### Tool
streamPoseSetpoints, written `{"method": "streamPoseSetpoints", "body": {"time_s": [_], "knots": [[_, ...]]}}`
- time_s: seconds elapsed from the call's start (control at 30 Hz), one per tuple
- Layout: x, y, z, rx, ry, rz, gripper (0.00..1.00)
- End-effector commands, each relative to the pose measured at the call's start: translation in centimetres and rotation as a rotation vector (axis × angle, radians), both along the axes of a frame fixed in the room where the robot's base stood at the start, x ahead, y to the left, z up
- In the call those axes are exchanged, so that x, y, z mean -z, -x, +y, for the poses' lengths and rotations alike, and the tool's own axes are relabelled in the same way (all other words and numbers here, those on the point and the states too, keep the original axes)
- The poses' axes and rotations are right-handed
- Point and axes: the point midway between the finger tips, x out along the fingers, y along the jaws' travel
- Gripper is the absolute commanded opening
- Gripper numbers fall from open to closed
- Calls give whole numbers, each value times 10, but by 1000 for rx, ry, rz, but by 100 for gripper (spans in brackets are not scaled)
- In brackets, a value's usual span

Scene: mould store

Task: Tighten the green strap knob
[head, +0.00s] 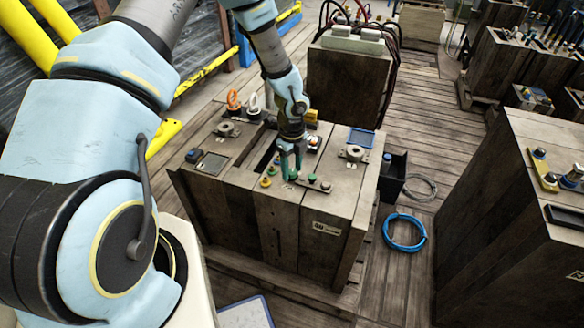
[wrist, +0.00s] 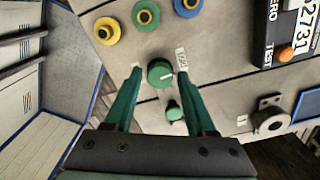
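The round green knob (wrist: 160,73) with a white pointer mark stands on the grey top of a block in the wrist view. My gripper (wrist: 159,72) has its two green fingers spread on either side of it, with a small gap visible at each side. The gripper is open and holds nothing. A smaller green knob (wrist: 173,112) stands just below it in the picture, between the fingers. In the head view, my gripper (head: 290,177) points down at the block's top, and its fingers partly hide the knob.
A black display unit (wrist: 287,35) is at upper right. The wooden block (head: 318,222) stands among others. A blue cable coil (head: 404,232) lies on the floor at right.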

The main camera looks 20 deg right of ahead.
Motion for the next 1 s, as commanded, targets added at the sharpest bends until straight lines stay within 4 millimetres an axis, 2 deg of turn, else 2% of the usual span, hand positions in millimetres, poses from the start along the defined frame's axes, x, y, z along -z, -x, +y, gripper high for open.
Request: {"method": "streamPoseSetpoints", "body": {"time_s": [0.03, 0.1, 0.33, 0.47, 0.8, 1.0], "knots": [[0, 0, 0, 0, 0, 0, 63], [0, 0, 0, 0, 0, 0, 69], [-1, 0, 0, 0, 0, 0, 69], [-9, -1, -1, -1, 1, -2, 69], [-72, -2, 0, -3, 3, -3, 69], [-100, 0, 0, -2, 1, 0, 69]]}}
